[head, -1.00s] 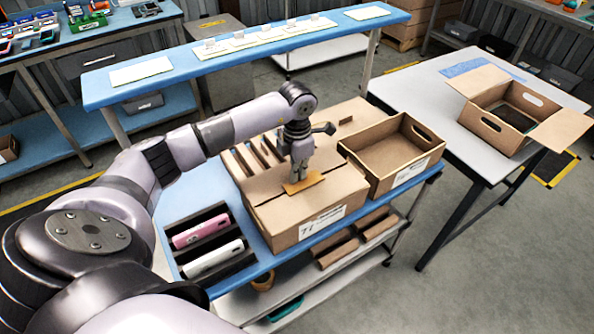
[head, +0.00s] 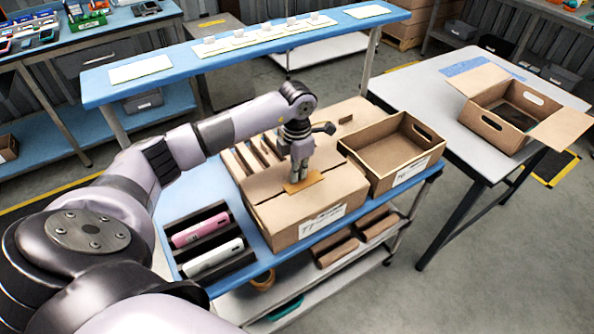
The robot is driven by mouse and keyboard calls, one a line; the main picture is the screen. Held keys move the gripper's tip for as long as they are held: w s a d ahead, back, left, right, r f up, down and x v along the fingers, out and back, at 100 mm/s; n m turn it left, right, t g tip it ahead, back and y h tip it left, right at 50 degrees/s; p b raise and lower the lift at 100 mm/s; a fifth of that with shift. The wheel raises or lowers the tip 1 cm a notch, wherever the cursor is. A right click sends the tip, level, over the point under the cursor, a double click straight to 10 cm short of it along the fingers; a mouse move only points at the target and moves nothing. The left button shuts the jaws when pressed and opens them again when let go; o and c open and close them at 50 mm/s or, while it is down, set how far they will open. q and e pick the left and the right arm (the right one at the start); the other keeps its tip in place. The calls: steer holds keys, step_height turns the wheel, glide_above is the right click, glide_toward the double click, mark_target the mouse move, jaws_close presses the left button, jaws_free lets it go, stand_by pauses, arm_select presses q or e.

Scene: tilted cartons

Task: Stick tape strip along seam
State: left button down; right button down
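A closed brown carton (head: 328,202) sits on the blue-topped cart, with a seam running across its top. An orange-tan tape strip (head: 313,181) lies at the seam near the middle of the carton top. My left gripper (head: 298,179) points down over the strip, its fingertips at the strip. The fingers look close together, but they are too small to tell whether they grip it or press on it. My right gripper is not in view.
An open, empty carton (head: 393,160) stands right of the closed one. A dark rack (head: 208,240) holds a pink and a white item at left. A flapped open box (head: 500,115) stands on the right table. A blue shelf (head: 240,62) runs behind.

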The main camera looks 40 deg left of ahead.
arm_select(q)
steer(key=c, duration=2.3)
jaws_free()
steer(key=o, duration=0.6)
steer(key=shift+f, duration=0.1)
steer(key=shift+r, duration=0.2)
step_height(320, 180, up, 18)
steer(key=p, duration=0.4)
steer(key=shift+f, duration=0.15)
